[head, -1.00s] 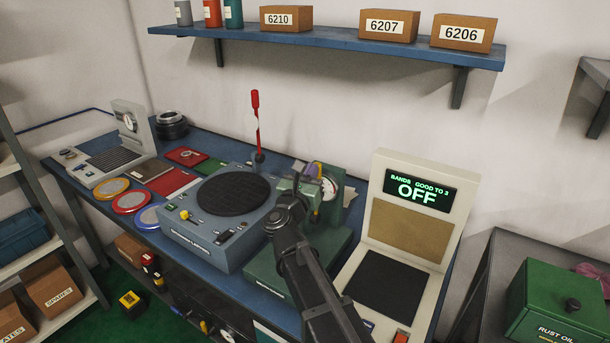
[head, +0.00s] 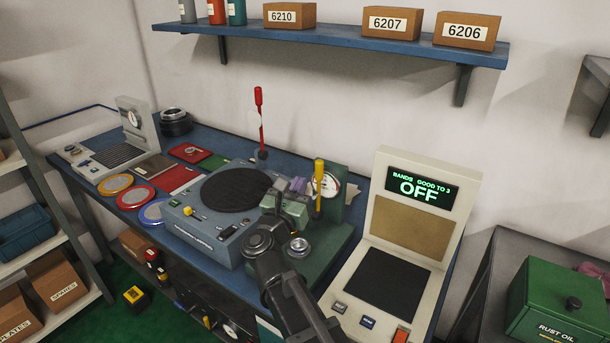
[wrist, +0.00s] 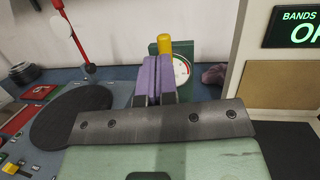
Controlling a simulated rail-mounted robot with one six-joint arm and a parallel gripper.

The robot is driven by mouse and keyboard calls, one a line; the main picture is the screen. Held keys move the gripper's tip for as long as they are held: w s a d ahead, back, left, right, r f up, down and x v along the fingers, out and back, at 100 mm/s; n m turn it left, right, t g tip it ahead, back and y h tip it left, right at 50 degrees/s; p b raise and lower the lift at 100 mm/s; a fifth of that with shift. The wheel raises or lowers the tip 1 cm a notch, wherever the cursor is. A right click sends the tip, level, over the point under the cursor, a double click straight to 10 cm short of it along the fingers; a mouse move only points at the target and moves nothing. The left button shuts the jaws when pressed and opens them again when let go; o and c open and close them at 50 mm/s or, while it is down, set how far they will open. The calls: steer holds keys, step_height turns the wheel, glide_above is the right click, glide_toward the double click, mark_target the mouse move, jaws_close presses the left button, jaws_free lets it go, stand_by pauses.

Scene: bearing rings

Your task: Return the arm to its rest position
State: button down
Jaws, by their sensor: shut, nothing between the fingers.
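My gripper (head: 297,185) is over the blue bench, in front of the green gauge stand. Its purple fingers show close together in the wrist view (wrist: 153,78), shut with nothing between them. My dark arm reaches up to it from the bottom of the head view. In the wrist view the fingers overlap the foot of the yellow-handled post (wrist: 164,44) and the dial gauge (wrist: 181,70) behind. I cannot tell the exact gap between them.
A grey-blue machine with a black round plate (head: 236,189) stands to the left, with a red-topped rod (head: 259,110) behind. The cream console (head: 386,270) reading OFF stands to the right. A blue shelf (head: 340,41) with boxes hangs above.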

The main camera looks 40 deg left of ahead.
steer(key=shift+s+d, duration=0.15)
steer(key=shift+s, duration=0.45)
